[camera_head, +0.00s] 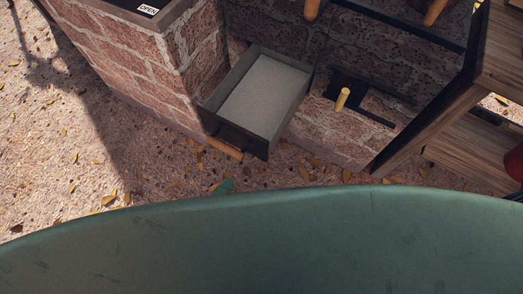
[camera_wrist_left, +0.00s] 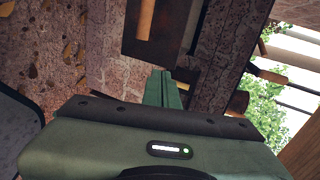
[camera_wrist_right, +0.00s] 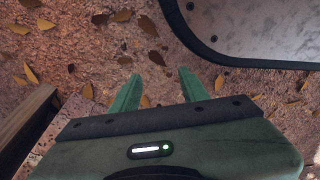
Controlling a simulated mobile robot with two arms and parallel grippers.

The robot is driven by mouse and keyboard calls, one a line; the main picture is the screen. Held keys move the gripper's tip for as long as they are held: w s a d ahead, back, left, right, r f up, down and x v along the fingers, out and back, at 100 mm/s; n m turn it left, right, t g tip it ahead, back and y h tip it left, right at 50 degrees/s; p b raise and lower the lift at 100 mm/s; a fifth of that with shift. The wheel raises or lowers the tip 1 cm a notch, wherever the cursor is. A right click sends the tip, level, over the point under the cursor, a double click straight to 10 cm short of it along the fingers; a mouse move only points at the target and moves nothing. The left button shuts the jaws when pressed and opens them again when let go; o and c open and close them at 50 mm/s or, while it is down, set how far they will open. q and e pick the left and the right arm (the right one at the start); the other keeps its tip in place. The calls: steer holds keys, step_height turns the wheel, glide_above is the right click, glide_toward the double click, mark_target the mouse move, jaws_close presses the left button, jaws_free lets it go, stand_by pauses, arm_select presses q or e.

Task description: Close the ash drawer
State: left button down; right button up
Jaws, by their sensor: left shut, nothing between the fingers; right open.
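The ash drawer (camera_head: 240,138) stands pulled out of the brick structure in the head view, with pale grey ash inside. Its dark front carries a wooden bar handle (camera_head: 224,148). The green tip of my left gripper (camera_head: 224,186) shows just in front of the handle and apart from it in the picture; the rest is hidden by my green body. In the left wrist view my left gripper (camera_wrist_left: 166,76) is shut and empty, pointing towards the dark drawer front (camera_wrist_left: 172,35) and its handle (camera_wrist_left: 146,18). My right gripper (camera_wrist_right: 158,78) is open and empty over the ground.
Brick walls (camera_head: 140,75) stand left of and behind the drawer. A dark plate with a wooden knob (camera_head: 342,99) is to its right. A wooden shelf unit (camera_head: 470,140) stands at the far right. The leaf-strewn ground (camera_head: 100,165) at the left is free.

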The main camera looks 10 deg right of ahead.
arm_select(q)
steer(key=r, duration=0.1)
steer(key=b, duration=0.2)
glide_toward(260, 142)
steer(key=shift+m+h, duration=0.3)
steer(key=x, duration=0.5)
steer(key=shift+w+f, duration=0.15)
steer(key=shift+f, duration=0.15)
steer(key=shift+w+d, duration=0.35)
steer(key=shift+w, duration=0.15)
arm_select(e)
steer(key=w+r, duration=0.4)
steer(key=r, duration=0.1)
steer(key=shift+a+r, duration=0.2)
steer(key=shift+a, duration=0.05)
